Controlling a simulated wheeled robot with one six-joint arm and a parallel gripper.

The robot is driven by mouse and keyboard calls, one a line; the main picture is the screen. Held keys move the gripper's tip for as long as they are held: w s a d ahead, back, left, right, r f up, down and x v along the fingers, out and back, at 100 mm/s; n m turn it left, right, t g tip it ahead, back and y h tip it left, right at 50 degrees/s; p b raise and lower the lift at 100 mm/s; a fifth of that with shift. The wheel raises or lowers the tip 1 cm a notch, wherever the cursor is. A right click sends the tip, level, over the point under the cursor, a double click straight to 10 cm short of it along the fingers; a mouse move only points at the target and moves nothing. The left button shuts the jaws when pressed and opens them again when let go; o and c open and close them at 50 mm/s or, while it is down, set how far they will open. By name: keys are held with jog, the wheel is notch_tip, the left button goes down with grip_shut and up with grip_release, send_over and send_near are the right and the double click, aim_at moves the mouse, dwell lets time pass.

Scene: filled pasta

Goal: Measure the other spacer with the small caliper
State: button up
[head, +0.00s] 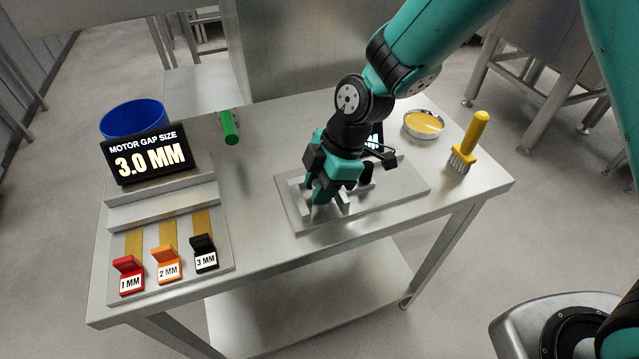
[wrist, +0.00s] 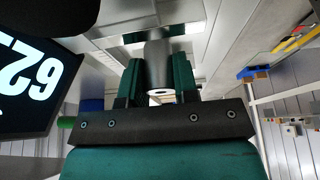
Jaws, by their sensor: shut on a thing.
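My gripper (head: 325,192) is low over a flat metal plate (head: 406,196) on the table, pointing down. In the wrist view its teal fingers (wrist: 158,85) are shut on a grey cylinder with a pale ring at its near end, which looks like a spacer (wrist: 158,55). Upright metal pieces stand on the plate around the fingertips; they may be the caliper's jaws, but my gripper hides much of them. A black display (head: 375,137) stands behind my wrist, mostly hidden. The wrist view shows a black display with large white digits (wrist: 30,82), cut off at the edge.
A sign (head: 150,155) reads "MOTOR GAP SIZE 3.0 MM". Before it are red (head: 130,274), orange (head: 167,263) and black (head: 204,252) tagged blocks. A blue bin (head: 134,117), green cylinder (head: 229,127), round dish (head: 423,124) and yellow brush (head: 468,143) stand around the plate.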

jog(key=shift+f, duration=0.25)
jog(key=o, duration=1)
jog(key=shift+o, duration=0.2)
jog(key=shift+r, duration=0.1)
jog(key=v, duration=1.7)
jog(key=s+d+r+m, duration=0.1)
jog(key=s+d+m, duration=0.2)
jog(key=s+m, duration=0.4)
jog(key=s+d+r+m+t, duration=0.1)
jog(key=s+d+r+m, duration=0.1)
jog(key=s+m, duration=0.5)
jog(key=s, duration=0.4)
jog(key=shift+d, duration=0.35)
